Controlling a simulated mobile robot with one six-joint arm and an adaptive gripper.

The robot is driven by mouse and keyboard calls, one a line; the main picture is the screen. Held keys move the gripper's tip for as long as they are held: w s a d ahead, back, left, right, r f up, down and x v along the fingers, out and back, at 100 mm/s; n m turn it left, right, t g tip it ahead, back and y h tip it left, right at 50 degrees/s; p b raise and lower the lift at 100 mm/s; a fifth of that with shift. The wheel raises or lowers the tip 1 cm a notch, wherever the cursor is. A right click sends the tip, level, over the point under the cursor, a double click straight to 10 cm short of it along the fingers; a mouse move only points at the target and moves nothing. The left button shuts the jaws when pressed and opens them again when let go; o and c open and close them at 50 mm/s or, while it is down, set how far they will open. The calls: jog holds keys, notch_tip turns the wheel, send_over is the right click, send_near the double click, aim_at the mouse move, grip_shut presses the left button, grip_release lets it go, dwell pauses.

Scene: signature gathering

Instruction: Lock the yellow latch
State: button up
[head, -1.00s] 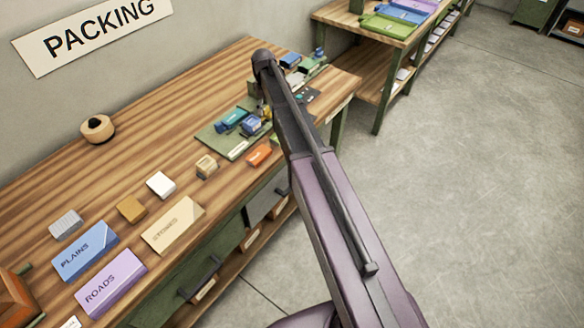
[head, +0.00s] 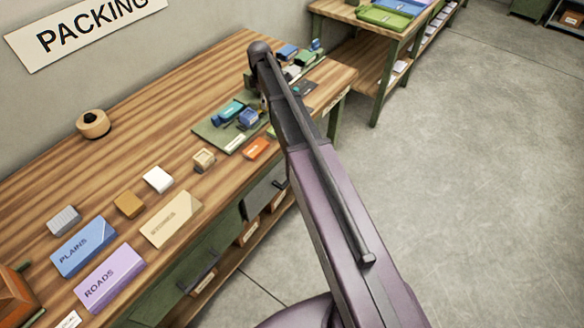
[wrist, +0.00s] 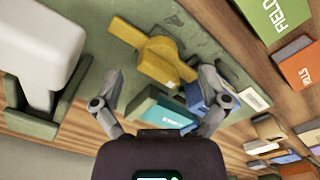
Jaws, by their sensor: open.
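The yellow latch (wrist: 160,52) shows in the wrist view, a mustard-coloured piece with a rounded middle and a stub at its upper left, on a green surface. My gripper (wrist: 158,95) is open, with one finger on each side of the picture, and nothing is clearly held between them. The latch lies just beyond and between the fingertips; I cannot tell whether they touch it. A teal block (wrist: 163,112) and a blue block (wrist: 193,98) lie nearer my gripper's body. In the head view my arm hides the latch and the gripper.
A white piece on a green frame (wrist: 18,90) stands at the wrist view's left. The wooden bench (head: 120,150) carries blue PLAINS (head: 83,246) and purple ROADS (head: 108,278) boxes, small blocks and a round wooden item (head: 93,123). Open floor (head: 460,200) lies to the right.

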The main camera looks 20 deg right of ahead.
jog(key=shift+r, duration=0.25)
notch_tip(320, 180, up, 14)
jog(key=p, duration=1.4)
jog(key=s+f+m+b, duration=0.5)
jog(key=s, duration=0.5)
jog(key=s+f+m+b, duration=0.5)
jog(key=s+f+b, duration=0.1)
jog(key=s, duration=0.4)
jog(key=s+f+m+b, duration=0.5)
jog(key=s+f+b, duration=0.1)
jog(key=s, duration=0.4)
jog(key=shift+s+d+f+m, duration=0.15)
jog(key=shift+s+d+m, duration=0.05)
jog(key=shift+d+m, duration=0.15)
